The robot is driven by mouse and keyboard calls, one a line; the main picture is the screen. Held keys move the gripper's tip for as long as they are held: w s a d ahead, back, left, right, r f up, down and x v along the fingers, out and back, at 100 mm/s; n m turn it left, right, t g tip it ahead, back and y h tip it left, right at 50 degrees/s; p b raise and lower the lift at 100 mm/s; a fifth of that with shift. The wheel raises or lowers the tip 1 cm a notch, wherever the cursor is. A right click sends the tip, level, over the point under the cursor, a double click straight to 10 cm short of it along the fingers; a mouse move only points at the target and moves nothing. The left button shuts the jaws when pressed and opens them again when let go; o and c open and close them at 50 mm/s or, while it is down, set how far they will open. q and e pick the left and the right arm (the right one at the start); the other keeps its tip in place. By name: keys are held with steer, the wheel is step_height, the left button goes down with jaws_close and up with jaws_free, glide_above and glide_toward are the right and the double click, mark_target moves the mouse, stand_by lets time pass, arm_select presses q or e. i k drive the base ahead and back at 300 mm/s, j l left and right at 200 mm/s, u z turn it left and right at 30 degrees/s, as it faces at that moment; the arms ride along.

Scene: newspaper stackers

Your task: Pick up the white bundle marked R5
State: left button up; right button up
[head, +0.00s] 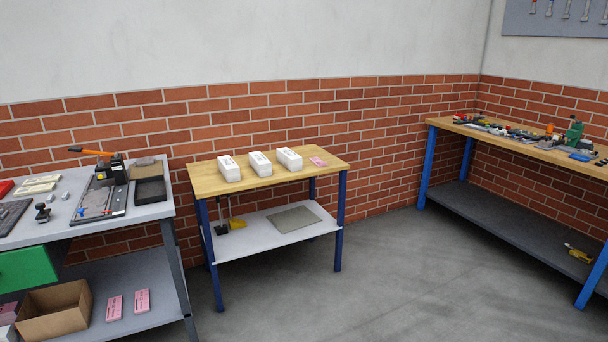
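Three white bundles stand in a row on the small wood-topped table (310,172) in the head view: a left one (229,170), a middle one (261,166) and a right one (289,160). Each has small dark marking on top, too small to read, so I cannot tell which is R5. They stand a little apart from one another. Neither of my grippers is in view.
A pink bundle (318,161) lies right of the white ones. A grey workbench (150,211) with tools and a black tray (150,190) stands at left. A long bench (550,153) lines the right wall. The grey floor (390,275) between is clear.

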mark_target(230, 170)
steer(key=i, duration=0.95)
steer(key=i+z, duration=0.1)
steer(key=i, duration=0.85)
steer(key=i+j, duration=0.2)
steer(key=i, duration=0.75)
steer(key=i+j+u, duration=0.25)
steer(key=j+u, duration=0.2)
